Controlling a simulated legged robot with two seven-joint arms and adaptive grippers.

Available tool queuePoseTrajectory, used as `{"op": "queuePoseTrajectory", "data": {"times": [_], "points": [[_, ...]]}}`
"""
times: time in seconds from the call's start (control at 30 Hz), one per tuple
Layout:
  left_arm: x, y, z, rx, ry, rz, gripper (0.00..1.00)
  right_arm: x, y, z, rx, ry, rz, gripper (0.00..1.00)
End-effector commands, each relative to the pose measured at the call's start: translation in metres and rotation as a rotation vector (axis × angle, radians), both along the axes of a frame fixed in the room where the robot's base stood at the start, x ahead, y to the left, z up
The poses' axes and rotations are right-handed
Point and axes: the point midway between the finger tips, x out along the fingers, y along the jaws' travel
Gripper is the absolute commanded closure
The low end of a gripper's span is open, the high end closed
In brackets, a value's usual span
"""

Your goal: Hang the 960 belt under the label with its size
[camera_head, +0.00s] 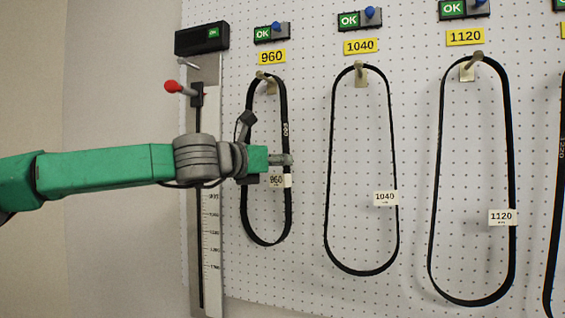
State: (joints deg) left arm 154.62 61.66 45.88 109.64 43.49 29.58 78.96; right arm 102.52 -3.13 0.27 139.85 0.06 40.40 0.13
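My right gripper is not in view.
The 1040 belt (393,130) and 1120 belt (508,130) hang on pegs to the right, with another belt cut off at the edge. A measuring gauge (208,240) with a red knob (173,86) stands left. OK boxes (271,33) sit above the labels.

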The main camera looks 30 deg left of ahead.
Motion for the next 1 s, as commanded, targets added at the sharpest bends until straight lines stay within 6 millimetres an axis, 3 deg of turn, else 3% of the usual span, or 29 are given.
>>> {"op": "queuePoseTrajectory", "data": {"times": [0.03, 0.07, 0.1, 0.47, 1.0], "points": [[0.001, 0.0, -0.004, -0.002, 0.007, 0.001, 0.85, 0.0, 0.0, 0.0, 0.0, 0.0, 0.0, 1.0], [0.001, 0.0, -0.004, -0.002, 0.007, 0.001, 0.74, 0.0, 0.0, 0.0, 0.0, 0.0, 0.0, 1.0], [0.0, 0.0, -0.003, -0.002, 0.006, 0.001, 0.71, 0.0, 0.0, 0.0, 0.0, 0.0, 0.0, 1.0], [-0.005, 0.001, 0.0, -0.003, 0.002, 0.001, 0.71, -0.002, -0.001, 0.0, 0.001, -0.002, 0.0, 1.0], [-0.099, 0.018, -0.001, -0.01, 0.004, -0.001, 0.71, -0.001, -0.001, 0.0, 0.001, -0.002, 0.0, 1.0]]}}
